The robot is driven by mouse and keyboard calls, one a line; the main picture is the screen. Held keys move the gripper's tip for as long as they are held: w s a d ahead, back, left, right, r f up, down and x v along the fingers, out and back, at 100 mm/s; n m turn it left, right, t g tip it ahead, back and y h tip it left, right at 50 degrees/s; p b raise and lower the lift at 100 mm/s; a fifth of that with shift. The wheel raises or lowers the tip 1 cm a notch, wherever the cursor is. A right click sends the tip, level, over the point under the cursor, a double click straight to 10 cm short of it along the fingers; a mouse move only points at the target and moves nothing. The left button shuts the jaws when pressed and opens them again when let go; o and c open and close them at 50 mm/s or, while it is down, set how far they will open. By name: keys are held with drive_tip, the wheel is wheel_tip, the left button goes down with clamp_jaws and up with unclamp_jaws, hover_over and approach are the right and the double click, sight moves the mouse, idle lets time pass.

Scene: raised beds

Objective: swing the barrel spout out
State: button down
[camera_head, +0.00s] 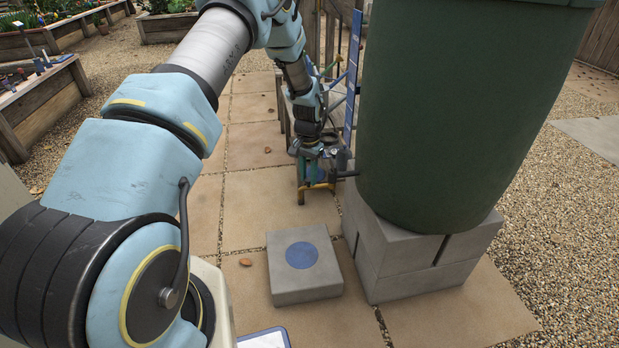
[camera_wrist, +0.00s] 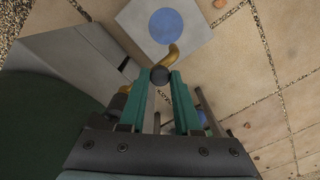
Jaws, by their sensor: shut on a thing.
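The dark green barrel (camera_head: 470,100) stands on grey blocks at the right. Its brass spout (camera_head: 301,196) is low on the barrel's left side and bends down at the end. In the wrist view the curved spout end (camera_wrist: 173,50) sticks out past a dark round part (camera_wrist: 159,75) between my fingertips. My gripper (camera_head: 318,178) is shut on the spout; its teal fingers (camera_wrist: 160,84) close on either side of that dark part. The spout's joint with the barrel is mostly hidden by my gripper.
A low grey slab (camera_head: 285,287) with a blue disc (camera_head: 302,255) lies on the paving in front of the blocks (camera_head: 420,265). A wooden stand and a blue upright strip (camera_head: 352,80) are behind my gripper. Paving at the left is clear.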

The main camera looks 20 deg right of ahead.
drive_tip(key=shift+w, duration=0.2)
idle(0.3)
drive_tip(key=c, duration=0.6)
unclamp_jaws()
wheel_tip(320, 180, up, 11)
drive_tip(key=shift+f, duration=0.1)
drive_tip(key=s+a+r+n, duration=0.2)
drive_tip(key=a+r, duration=0.5)
drive_tip(key=a, duration=0.3)
drive_tip(key=s+a+r+n+t, duration=0.1)
drive_tip(key=s+a+r+n, duration=0.3)
drive_tip(key=s+a, duration=0.55)
drive_tip(key=s+a+r+n+t, duration=0.1)
drive_tip(key=s+a+r+n, duration=0.25)
drive_tip(key=s+a, duration=0.55)
wheel_tip(320, 180, up, 17)
drive_tip(key=w+a+p, duration=0.1)
drive_tip(key=p, duration=1.6)
